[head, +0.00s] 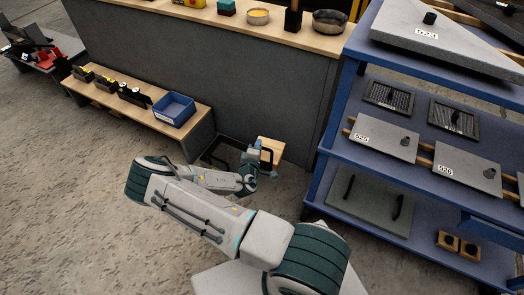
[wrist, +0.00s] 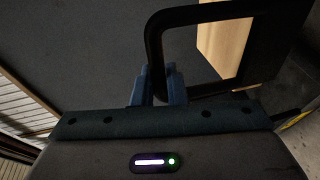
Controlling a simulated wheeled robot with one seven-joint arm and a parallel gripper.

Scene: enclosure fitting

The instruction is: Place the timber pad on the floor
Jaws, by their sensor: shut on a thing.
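The timber pad (head: 272,149) is a pale wooden block at the foot of the dark grey counter, in the middle of the head view. Its wooden face (wrist: 218,42) shows at the upper right of the wrist view, with a black looped handle (wrist: 153,45) in front. My gripper (wrist: 157,88) has blue fingers shut on the near side of this handle, which looks joined to the pad. In the head view my gripper (head: 262,165) is just in front of the pad and partly covers it. I cannot tell whether the pad touches the floor.
A low bench (head: 190,125) with a blue bin (head: 174,110) stands left of my gripper. The grey counter panel (head: 240,75) rises behind. A blue rack (head: 335,130) with grey plates stands to the right. Open concrete floor (head: 70,200) lies to the left.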

